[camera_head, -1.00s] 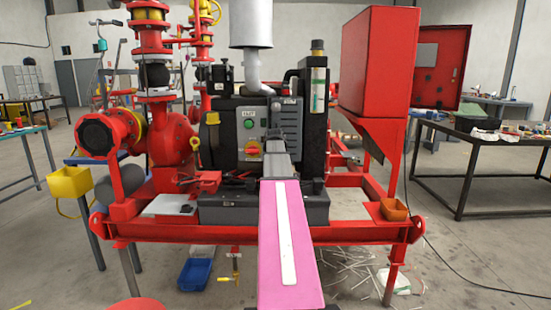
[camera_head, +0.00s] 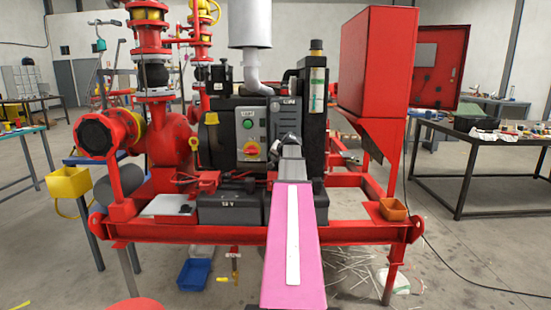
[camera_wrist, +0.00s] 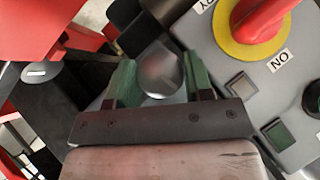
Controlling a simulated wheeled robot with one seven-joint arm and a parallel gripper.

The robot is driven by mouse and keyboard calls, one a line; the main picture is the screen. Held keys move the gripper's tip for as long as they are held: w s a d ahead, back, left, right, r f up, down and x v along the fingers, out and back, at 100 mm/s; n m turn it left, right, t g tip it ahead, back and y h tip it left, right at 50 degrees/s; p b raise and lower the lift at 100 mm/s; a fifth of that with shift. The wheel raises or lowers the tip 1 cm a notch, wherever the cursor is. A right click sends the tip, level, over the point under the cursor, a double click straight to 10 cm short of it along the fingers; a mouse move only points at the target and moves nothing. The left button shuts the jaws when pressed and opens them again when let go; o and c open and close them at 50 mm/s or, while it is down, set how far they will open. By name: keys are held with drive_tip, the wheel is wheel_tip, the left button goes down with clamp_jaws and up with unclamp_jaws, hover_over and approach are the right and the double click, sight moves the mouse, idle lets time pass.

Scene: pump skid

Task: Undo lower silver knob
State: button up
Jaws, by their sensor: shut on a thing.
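The lower silver knob (camera_wrist: 160,74) is a round, shiny metal knob in the wrist view. It sits between the green finger pads of my gripper (camera_wrist: 159,80), which is shut on it. In the head view my gripper (camera_head: 289,139) is at the lower right of the grey control panel (camera_head: 252,131), and my own arm hides most of the knob and what lies behind it. A smaller silver part (camera_head: 275,106) shows higher on the panel's right side, too small to identify surely.
A red rotary switch on a yellow disc (camera_head: 251,149) is just left of my gripper; it looms close at the wrist view's upper right (camera_wrist: 253,32). A black box (camera_head: 230,207) sits below the panel. A red cabinet (camera_head: 375,65) stands to the right.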

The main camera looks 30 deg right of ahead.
idle(0.4)
drive_tip(key=o, duration=0.9)
drive_tip(key=v, duration=1)
drive_tip(key=shift+s+r, duration=0.15)
drive_tip(key=shift+s, duration=0.25)
